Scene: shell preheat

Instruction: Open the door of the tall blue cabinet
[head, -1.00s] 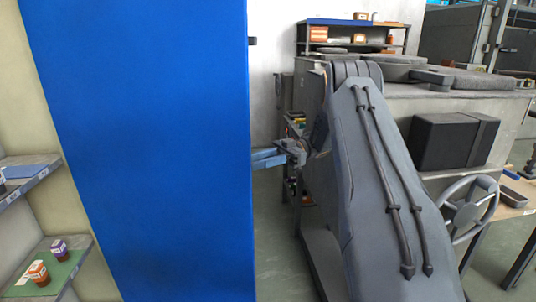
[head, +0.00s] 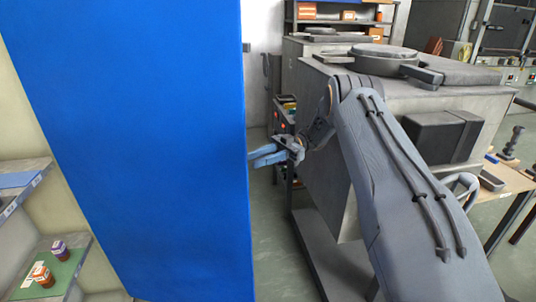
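A large flat blue panel of the tall blue cabinet (head: 135,150) fills the left half of the head view, from the top edge to the bottom edge. I cannot tell whether it is the door or a side. A small dark fitting (head: 246,47) sticks out at its upper right edge. My gripper (head: 262,154) is just right of the panel's right edge, at about mid height. Its two bluish fingers point left toward that edge. Whether they touch or hold anything there is not clear. The cabinet's inside is hidden.
Shelves with small jars (head: 48,262) stand at the left. A big grey machine (head: 340,120) with a round lid stands right of my gripper, behind my arm. A wooden workbench (head: 505,185) is at the far right. Some bare floor shows between the panel and the machine.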

